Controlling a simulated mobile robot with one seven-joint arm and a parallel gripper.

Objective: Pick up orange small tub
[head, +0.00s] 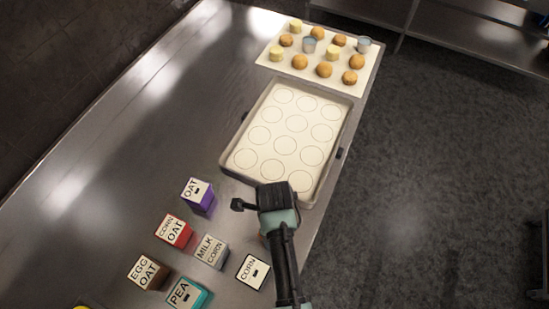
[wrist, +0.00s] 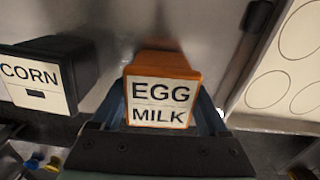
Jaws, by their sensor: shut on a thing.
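The orange small tub (wrist: 165,62) has a white lid label reading EGG MILK. In the wrist view it sits between the two fingers of my gripper (wrist: 163,108), label facing the camera. My gripper is shut on the tub's sides. In the head view my gripper (head: 278,200) is over the counter by the near end of the baking tray, and my arm hides nearly all of the tub. I cannot tell how far the tub is from the counter.
A black CORN tub (head: 253,271) stands close by, also in the wrist view (wrist: 75,65). Purple OAT (head: 197,196), red CORN OAT (head: 173,232), grey MILK CORN (head: 210,251), brown EGG OAT (head: 148,272) and teal PEA (head: 187,294) tubs stand left. A baking tray (head: 237,141) lies beyond.

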